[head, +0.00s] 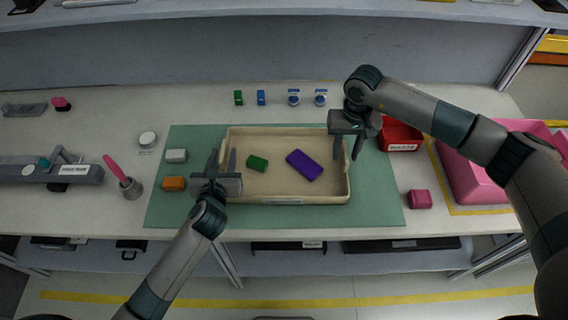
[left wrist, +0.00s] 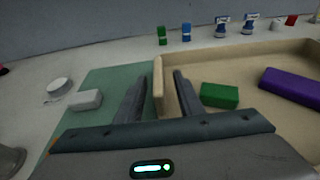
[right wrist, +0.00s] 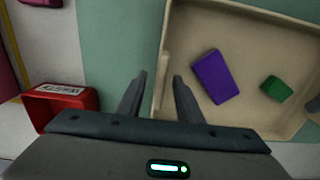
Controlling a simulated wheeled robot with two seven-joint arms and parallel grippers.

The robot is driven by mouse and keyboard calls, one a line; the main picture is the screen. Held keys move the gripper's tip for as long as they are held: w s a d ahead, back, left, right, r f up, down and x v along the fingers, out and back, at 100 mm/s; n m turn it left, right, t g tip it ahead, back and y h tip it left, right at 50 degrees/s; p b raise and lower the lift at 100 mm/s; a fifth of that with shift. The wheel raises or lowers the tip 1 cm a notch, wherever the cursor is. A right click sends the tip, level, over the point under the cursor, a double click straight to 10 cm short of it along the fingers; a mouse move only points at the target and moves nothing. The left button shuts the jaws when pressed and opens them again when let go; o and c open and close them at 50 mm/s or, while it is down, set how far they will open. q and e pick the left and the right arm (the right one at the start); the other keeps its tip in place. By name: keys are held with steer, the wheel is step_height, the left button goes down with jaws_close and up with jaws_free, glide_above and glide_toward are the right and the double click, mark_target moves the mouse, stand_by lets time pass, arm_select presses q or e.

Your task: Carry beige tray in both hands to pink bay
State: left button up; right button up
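The beige tray (head: 285,194) lies on the green mat (head: 375,190) with a green block (head: 257,163) and a purple block (head: 304,165) inside. My left gripper (head: 226,163) is open, its fingers on either side of the tray's left wall (left wrist: 158,88). My right gripper (head: 347,147) is open at the tray's right end; in the right wrist view (right wrist: 158,88) its fingers straddle the tray's right wall (right wrist: 160,70). I cannot tell whether any finger touches a wall. The pink bay (head: 470,178) is at the right end of the table, partly hidden behind my right arm.
A red bin (head: 400,136) stands close to the right gripper, and a pink block (head: 420,199) lies between mat and bay. White (head: 176,156) and orange (head: 174,184) blocks lie left of the tray. A cup with a pink-handled tool (head: 131,187) stands farther left.

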arm_select(q)
steer(key=shift+w, duration=0.25)
arm_select(e)
steer(key=shift+f, duration=0.3)
arm_select(q)
jaws_close()
arm_select(e)
jaws_close()
steer(key=shift+r, duration=0.15)
